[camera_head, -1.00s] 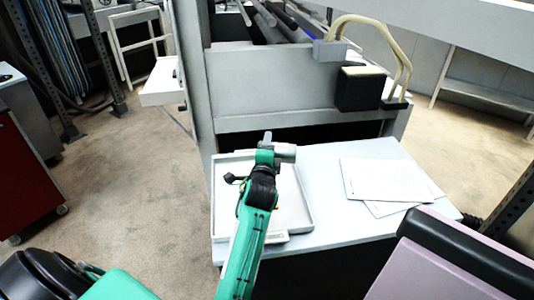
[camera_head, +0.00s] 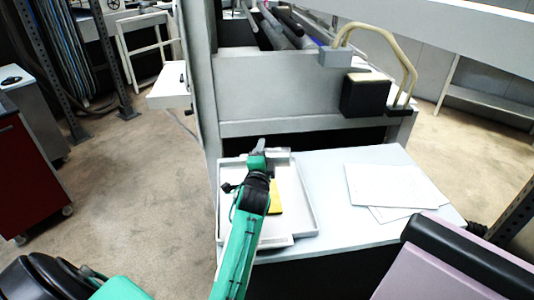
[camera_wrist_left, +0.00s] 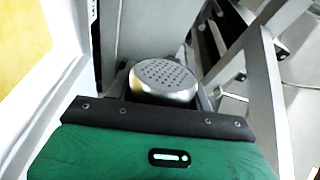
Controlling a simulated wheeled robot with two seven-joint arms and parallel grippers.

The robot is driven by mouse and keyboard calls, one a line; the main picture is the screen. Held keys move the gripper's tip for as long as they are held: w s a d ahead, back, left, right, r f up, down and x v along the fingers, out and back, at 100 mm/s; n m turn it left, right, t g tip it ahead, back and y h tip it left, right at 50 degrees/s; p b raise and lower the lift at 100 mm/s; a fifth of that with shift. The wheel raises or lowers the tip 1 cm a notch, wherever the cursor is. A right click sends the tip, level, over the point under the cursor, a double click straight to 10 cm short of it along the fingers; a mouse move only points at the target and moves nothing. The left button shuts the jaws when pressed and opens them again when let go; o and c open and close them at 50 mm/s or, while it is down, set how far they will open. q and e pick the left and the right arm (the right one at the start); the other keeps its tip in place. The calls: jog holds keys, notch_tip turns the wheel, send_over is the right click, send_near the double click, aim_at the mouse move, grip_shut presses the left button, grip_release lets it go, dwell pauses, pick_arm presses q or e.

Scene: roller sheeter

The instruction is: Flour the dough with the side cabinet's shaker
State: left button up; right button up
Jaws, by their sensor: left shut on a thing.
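My left gripper (camera_head: 265,158) is shut on the shaker (camera_head: 280,153), a grey metal cylinder, above the far part of a shallow pale tray (camera_head: 309,215). In the left wrist view the shaker's round perforated top (camera_wrist_left: 165,76) shows between the fingers of my left gripper (camera_wrist_left: 165,95). A flat yellow piece (camera_head: 276,199), which looks like the dough, lies in the tray, partly hidden behind my left forearm. Yellow also fills the upper left corner of the left wrist view (camera_wrist_left: 22,42). My right gripper is not in view.
The tray stands on a white cabinet top (camera_head: 334,180) with paper sheets (camera_head: 390,186) at its right. The grey sheeter body (camera_head: 275,95) rises behind, with a black box (camera_head: 364,95) on it. A red cabinet (camera_head: 28,185) stands at the far left, across open floor.

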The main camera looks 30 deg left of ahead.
pick_arm(q)
jog(key=shift+w+d+b, duration=0.15)
jog(key=shift+w+d, duration=0.15)
jog(key=shift+d, duration=0.4)
jog(key=shift+w+d+b, duration=0.1)
jog(key=shift+w+d, duration=0.25)
jog(key=shift+d, duration=0.4)
jog(key=shift+w+d+b, duration=0.15)
jog(key=shift+w+d, duration=0.15)
jog(key=shift+d, duration=0.4)
jog(key=shift+s+a+r+p, duration=0.2)
jog(key=shift+s+a+p, duration=0.05)
jog(key=shift+a+p, duration=0.25)
jog(key=a+p, duration=0.1)
jog(key=s+a, duration=0.1)
jog(key=a, duration=0.1)
jog(key=shift+s+a+f+p, duration=0.15)
jog(key=shift+s+p, duration=0.05)
jog(key=shift+p, duration=0.15)
jog(key=shift+w+d, duration=0.1)
jog(key=shift+d, duration=0.1)
